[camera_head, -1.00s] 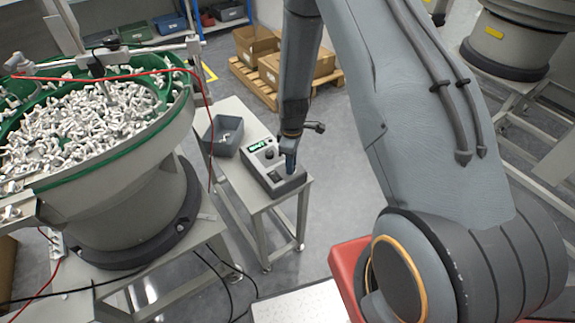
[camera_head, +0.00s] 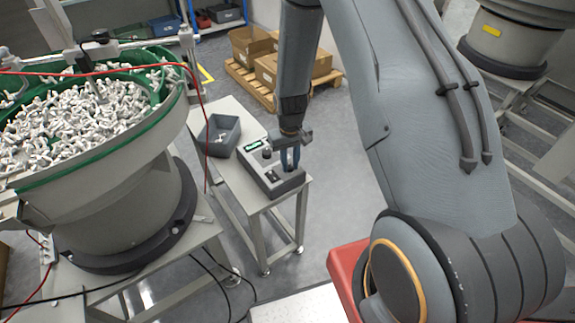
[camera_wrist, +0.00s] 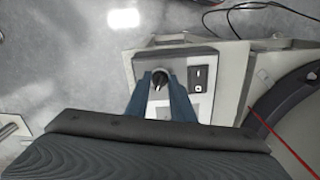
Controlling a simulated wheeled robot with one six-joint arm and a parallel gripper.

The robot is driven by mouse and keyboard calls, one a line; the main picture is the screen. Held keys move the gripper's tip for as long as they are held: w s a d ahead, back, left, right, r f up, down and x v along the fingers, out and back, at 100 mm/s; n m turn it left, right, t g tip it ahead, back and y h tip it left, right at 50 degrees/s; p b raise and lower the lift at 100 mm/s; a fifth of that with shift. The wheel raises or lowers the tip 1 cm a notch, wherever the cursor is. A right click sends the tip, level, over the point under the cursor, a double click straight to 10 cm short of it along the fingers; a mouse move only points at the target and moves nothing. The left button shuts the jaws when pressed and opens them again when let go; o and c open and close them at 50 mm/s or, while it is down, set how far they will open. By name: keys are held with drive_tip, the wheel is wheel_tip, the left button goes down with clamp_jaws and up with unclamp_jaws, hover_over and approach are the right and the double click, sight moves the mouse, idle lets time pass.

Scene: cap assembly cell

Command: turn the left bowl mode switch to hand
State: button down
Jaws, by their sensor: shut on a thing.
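The grey control box (camera_head: 268,185) stands on a small side table beside the left bowl feeder (camera_head: 105,190). It has a small lit display (camera_head: 253,146). My gripper (camera_head: 290,160) points down at the box with its two blue fingers. In the wrist view the fingers (camera_wrist: 160,85) are on either side of a dark round switch knob (camera_wrist: 160,77) with a pale pointer mark, and are shut on it. The lettering around the knob is not readable, so its setting is unclear. A black rocker switch (camera_wrist: 198,77) sits just right of the knob.
A grey bin (camera_head: 221,146) with a few parts stands behind the box on the side table (camera_head: 240,205). A red cable (camera_head: 203,130) hangs along the bowl's side. Cardboard boxes (camera_head: 285,68) sit on a pallet behind. Floor right of the table is clear.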

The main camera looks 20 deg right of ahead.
drive_tip(key=m, duration=0.4)
drive_tip(key=shift+s+f+b, duration=0.2)
drive_tip(key=shift+s+b, duration=0.1)
drive_tip(key=shift+s, duration=0.1)
drive_tip(key=shift+m, duration=1)
drive_tip(key=shift+r, duration=0.1)
drive_tip(key=shift+w+d, duration=0.1)
drive_tip(key=c, duration=1.5)
unclamp_jaws()
drive_tip(key=shift+d, duration=0.15)
drive_tip(key=shift+w, duration=0.15)
drive_tip(key=shift+a+r, duration=0.1)
drive_tip(key=shift+a, duration=0.1)
